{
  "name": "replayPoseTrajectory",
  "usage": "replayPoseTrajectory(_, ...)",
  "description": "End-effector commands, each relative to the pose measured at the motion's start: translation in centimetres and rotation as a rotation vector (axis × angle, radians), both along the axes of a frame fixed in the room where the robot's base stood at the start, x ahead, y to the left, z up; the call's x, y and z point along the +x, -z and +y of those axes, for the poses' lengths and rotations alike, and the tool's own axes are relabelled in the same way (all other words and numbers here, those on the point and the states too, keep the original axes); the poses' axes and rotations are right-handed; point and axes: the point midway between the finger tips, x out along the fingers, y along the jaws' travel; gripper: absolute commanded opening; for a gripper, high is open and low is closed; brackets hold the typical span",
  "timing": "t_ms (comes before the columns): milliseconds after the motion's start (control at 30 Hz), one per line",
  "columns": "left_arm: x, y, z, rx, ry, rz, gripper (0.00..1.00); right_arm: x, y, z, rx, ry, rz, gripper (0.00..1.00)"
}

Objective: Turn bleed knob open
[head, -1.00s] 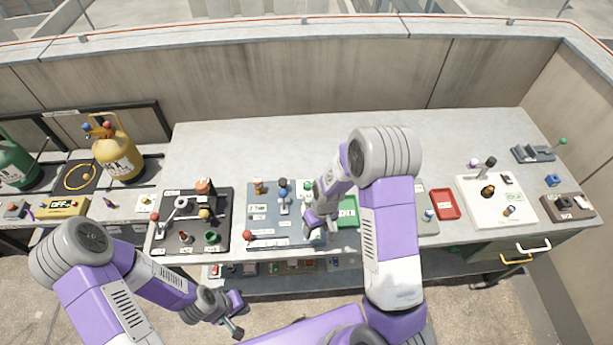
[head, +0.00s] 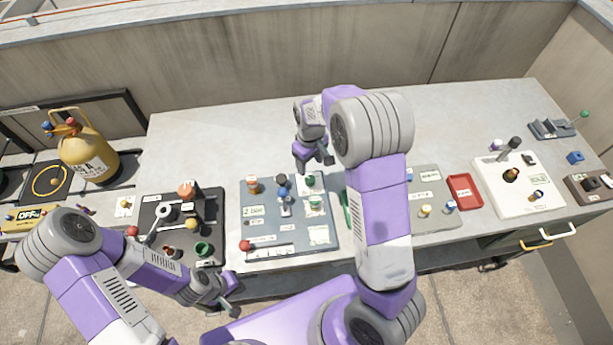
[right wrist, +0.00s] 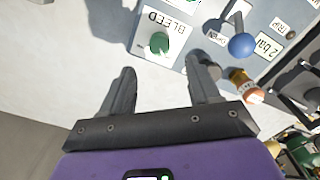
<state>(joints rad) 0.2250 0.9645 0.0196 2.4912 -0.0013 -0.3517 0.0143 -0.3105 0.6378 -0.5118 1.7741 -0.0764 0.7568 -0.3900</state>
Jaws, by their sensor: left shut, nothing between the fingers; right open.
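The bleed knob is a small green knob on a white plate labelled BLEED; it shows in the right wrist view (right wrist: 159,42) and at the back right of the blue-grey panel in the head view (head: 310,180). My right gripper (head: 315,161) is just behind that panel's back edge, near the knob. In the right wrist view its open fingers (right wrist: 162,74) point toward the knob, which lies beyond the tips and between their lines, apart from both. My left gripper (head: 228,300) is shut and empty, low in front of the bench.
The blue-grey panel (head: 285,236) also carries a blue-topped lever (right wrist: 241,45), an orange-brown knob (right wrist: 246,86) and a red ball (head: 245,245). A black panel (head: 215,222) stands left of it; a red tray (head: 464,191) lies right. The bench behind is clear.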

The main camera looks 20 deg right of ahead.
Motion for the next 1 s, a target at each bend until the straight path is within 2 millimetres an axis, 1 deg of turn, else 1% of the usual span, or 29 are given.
replayPoseTrajectory(33,0.0,0.8,0.0,0.000,0.000,-0.001,0.00,0.0,0.8,0.0,0.000,0.000,0.000,0.61)
replayPoseTrajectory(67,0.0,0.9,0.0,0.000,0.000,-0.001,0.00,0.0,1.0,0.0,0.000,0.000,0.000,0.61)
replayPoseTrajectory(167,0.0,1.0,0.0,0.000,0.000,-0.001,0.00,0.0,1.6,0.0,0.000,0.000,0.001,0.61)
replayPoseTrajectory(233,0.0,1.0,0.0,0.000,0.000,-0.001,0.00,-0.1,2.4,0.0,0.000,0.000,0.004,0.61)
replayPoseTrajectory(500,0.0,1.3,0.0,0.000,0.000,-0.001,0.00,-0.1,6.6,0.0,0.000,0.001,0.003,0.61)
replayPoseTrajectory(600,0.0,1.4,0.0,0.000,0.000,-0.001,0.00,0.0,7.7,0.0,0.000,0.001,0.002,0.61)
replayPoseTrajectory(733,0.0,1.4,0.0,0.000,0.000,-0.001,0.00,0.0,8.3,0.0,0.000,0.000,0.000,0.61)
replayPoseTrajectory(967,0.0,1.4,0.0,0.000,0.000,-0.001,0.00,0.0,8.4,0.0,0.000,0.000,-0.001,0.61)
replayPoseTrajectory(1000,0.0,1.4,0.0,0.000,0.000,-0.001,0.00,0.0,8.4,0.0,0.000,0.000,-0.001,0.60)
